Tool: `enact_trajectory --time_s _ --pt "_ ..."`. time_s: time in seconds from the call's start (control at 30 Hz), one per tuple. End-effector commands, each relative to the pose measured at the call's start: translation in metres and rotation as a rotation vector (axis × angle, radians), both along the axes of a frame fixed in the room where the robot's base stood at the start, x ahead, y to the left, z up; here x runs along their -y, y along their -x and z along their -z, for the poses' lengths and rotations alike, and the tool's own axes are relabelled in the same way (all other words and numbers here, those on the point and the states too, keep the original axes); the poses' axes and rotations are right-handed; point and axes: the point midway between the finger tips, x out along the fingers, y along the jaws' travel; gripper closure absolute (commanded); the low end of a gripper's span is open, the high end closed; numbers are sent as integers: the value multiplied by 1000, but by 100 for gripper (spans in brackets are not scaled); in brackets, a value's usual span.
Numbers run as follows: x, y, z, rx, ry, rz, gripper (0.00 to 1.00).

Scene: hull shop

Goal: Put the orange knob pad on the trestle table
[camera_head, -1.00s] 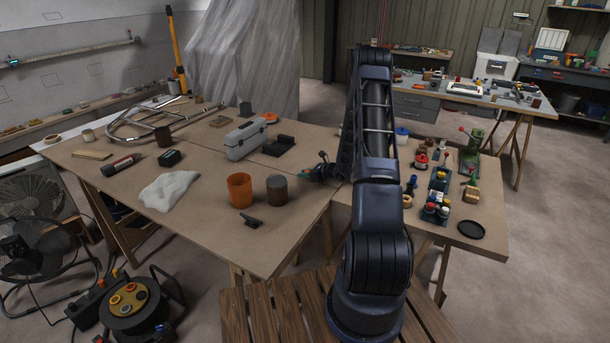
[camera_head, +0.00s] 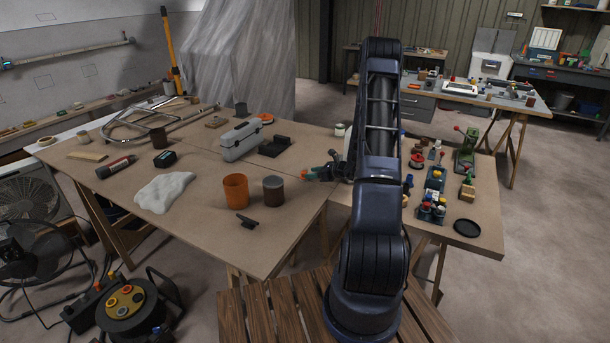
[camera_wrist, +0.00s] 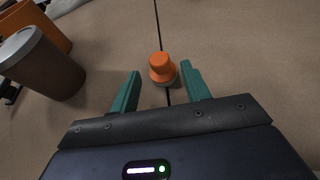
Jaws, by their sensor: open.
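The orange knob pad (camera_wrist: 160,68) stands upright on the brown tabletop (camera_wrist: 225,55) in the wrist view, on or beside a dark seam.
Left of my gripper stand a brown-grey canister (camera_head: 273,190) and an orange cup (camera_head: 236,190). A grey case (camera_head: 238,143) lies farther back. The right-hand table (camera_head: 470,215) holds several small items. Another trestle table (camera_head: 520,103) stands at the back right.

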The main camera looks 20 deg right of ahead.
Motion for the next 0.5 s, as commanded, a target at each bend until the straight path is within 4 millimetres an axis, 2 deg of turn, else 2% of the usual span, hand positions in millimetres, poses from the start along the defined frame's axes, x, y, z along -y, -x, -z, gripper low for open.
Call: enact_trajectory --time_s 0.1,0.3,0.5 --pt "14 14 -8 1 0 2 53" --pt "29 29 -16 0 0 1 53" --pt "29 34 -26 9 11 -19 53"
